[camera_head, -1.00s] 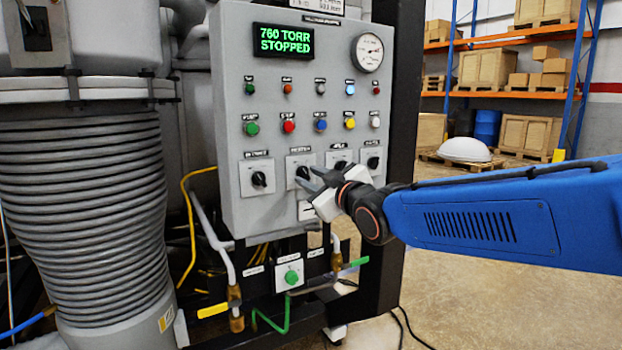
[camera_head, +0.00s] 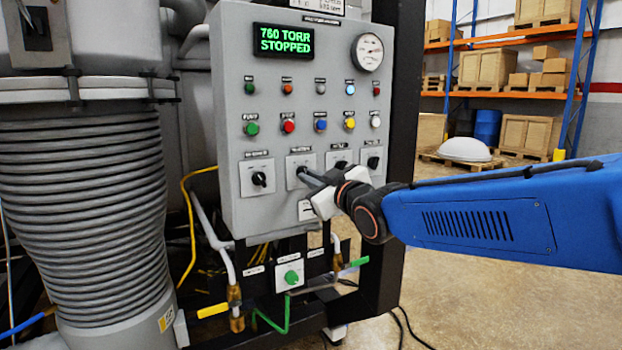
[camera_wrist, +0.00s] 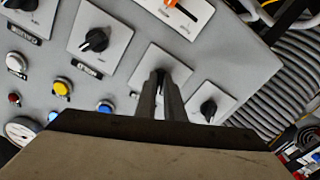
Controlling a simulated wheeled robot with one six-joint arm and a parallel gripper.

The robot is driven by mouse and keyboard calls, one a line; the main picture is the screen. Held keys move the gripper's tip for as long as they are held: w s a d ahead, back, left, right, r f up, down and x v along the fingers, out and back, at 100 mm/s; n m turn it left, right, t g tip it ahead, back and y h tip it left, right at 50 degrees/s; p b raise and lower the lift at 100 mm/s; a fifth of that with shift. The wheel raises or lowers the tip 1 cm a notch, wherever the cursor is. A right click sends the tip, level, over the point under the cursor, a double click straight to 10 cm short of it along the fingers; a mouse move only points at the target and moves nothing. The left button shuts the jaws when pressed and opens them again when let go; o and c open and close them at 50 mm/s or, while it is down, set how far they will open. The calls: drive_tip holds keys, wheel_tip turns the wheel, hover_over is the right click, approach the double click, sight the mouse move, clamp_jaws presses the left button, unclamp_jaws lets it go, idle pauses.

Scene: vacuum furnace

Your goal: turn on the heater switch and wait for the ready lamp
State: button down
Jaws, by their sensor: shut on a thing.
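The heater switch (camera_head: 292,163) is the second from the left in a row of rotary switches, with a dark knob on a pale square plate; its label is too blurred to read surely. My gripper (camera_head: 310,177) reaches in from the right, and its fingers are shut on the knob. In the wrist view, the fingers (camera_wrist: 161,82) stand over the switch plate (camera_wrist: 178,63) and hide most of the knob, so its angle is unclear. In the top lamp row, a pale blue lamp (camera_head: 350,89) looks bright. I cannot read which lamp is the ready lamp.
The grey panel (camera_head: 234,100) carries a display (camera_head: 283,40) reading "760 TORR STOPPED", a gauge (camera_head: 367,52) and coloured buttons. Neighbouring knobs (camera_head: 259,179) sit close by. Below are a green-knob box (camera_head: 290,278) and valve handles. Open floor lies right.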

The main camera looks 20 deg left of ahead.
drive_tip(key=m, duration=1)
drive_tip(key=shift+s+a+m, duration=0.15)
drive_tip(key=shift+m, duration=0.25)
idle(0.4)
drive_tip(key=c, duration=1.9)
unclamp_jaws()
drive_tip(key=shift+o, duration=0.2)
drive_tip(key=v, duration=1.7)
drive_tip(key=shift+s, duration=0.2)
drive_tip(key=shift+d, duration=0.25)
